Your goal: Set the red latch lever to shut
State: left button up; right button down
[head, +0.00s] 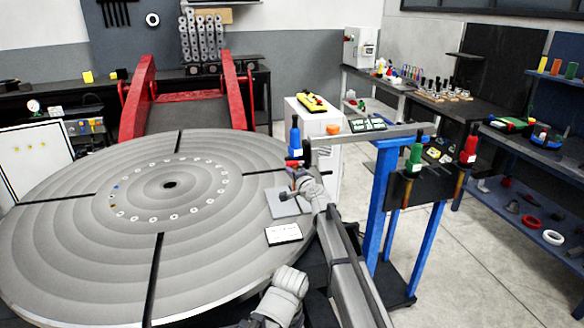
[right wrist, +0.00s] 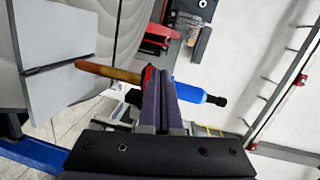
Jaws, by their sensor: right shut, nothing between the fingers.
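I cannot make out a red latch lever for certain. A small red piece (head: 293,154) shows just below a blue handle (head: 295,137) at the left end of the stand's bar. In the right wrist view a red piece (right wrist: 149,77) sits between an orange-brown rod (right wrist: 108,71) and the blue handle (right wrist: 203,95), partly hidden by my fingers. My right gripper (head: 298,172) is close by, just under the blue handle. In the right wrist view its fingers (right wrist: 163,86) are shut with nothing between them; whether they touch the red piece is unclear. My left gripper is not in view.
A large round grey table (head: 60,230) fills the left, with red uprights (head: 138,95) behind it. A blue stand (head: 380,195) holds a green-handled tool (head: 415,155) and a red-handled tool (head: 468,150). Benches line the right wall. Open floor (head: 480,250) lies right of the stand.

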jog(key=s+a, duration=0.3)
jog(key=s, duration=0.3)
jog(key=s+d+f+n+g+h, duration=0.2)
jog(key=s+d+f+n+g, duration=0.3)
jog(key=s+d, duration=0.6)
jog(key=s+d+f+n+g+h, duration=0.3)
jog(key=s+d+f, duration=0.4)
jog(key=s, duration=0.8)
jog(key=s+d+f+n+g+h, duration=0.25)
jog(key=s+d+f+g, duration=0.35)
jog(key=s+d, duration=0.5)
jog(key=s+a+n+h, duration=0.1)
jog(key=s+a+n, duration=0.3)
jog(key=s+a, duration=0.4)
jog(key=a, duration=0.5)
jog(key=shift+g+p, duration=0.4)
